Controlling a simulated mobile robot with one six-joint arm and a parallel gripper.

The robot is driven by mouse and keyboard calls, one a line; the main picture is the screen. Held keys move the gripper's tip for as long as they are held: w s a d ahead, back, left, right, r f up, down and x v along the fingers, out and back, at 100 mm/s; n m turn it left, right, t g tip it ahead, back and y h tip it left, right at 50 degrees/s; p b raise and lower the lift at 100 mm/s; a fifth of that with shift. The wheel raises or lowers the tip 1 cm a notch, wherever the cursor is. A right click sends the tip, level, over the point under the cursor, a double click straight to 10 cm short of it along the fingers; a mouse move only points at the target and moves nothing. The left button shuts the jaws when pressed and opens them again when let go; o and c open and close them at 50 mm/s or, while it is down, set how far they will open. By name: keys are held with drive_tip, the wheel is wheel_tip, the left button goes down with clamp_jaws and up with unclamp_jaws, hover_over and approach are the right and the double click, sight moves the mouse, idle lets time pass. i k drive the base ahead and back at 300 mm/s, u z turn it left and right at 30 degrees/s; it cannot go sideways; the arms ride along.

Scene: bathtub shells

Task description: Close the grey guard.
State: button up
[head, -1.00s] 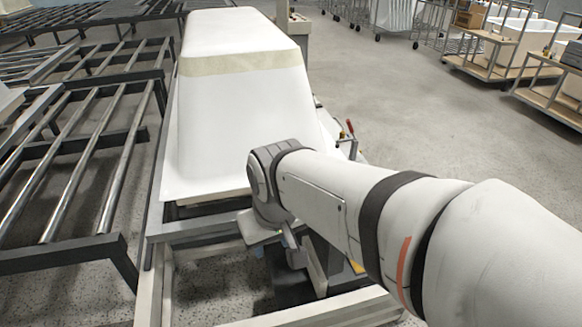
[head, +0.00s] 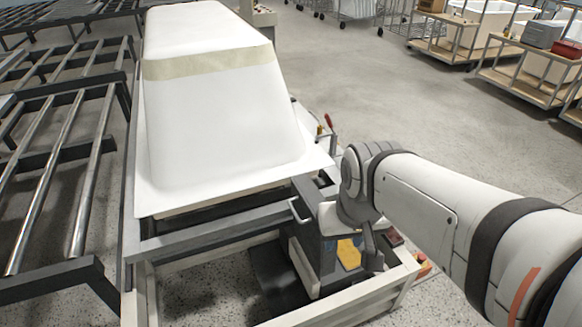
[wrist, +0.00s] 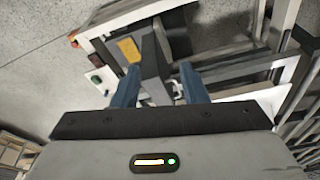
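A dark grey, box-like assembly with a yellow label sits low in the frame by the near right corner of the tub shell. I take its grey panel (head: 327,252) to be the guard; a small bracket-like handle (head: 300,210) stands at its left. In the wrist view a grey upright part of it (wrist: 154,68) shows beyond my fingers, beside the yellow label (wrist: 128,50). My gripper (wrist: 160,76) is open, its two blue fingers apart, with no clear contact. In the head view my wrist hides most of the gripper and part of the assembly.
A white tub shell (head: 215,120) lies upside down on the light frame (head: 200,245). Roller racks (head: 60,200) stand at left. A red-tipped lever (head: 329,122) rises beside the shell. A green button (wrist: 96,79) shows in the wrist view. Floor at right is clear up to the carts.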

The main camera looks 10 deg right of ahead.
sight(307, 198)
drive_tip(key=u, duration=0.75)
drive_tip(key=k, duration=0.95)
drive_tip(key=z, duration=0.75)
drive_tip(key=i, duration=1)
drive_tip(key=z, duration=0.05)
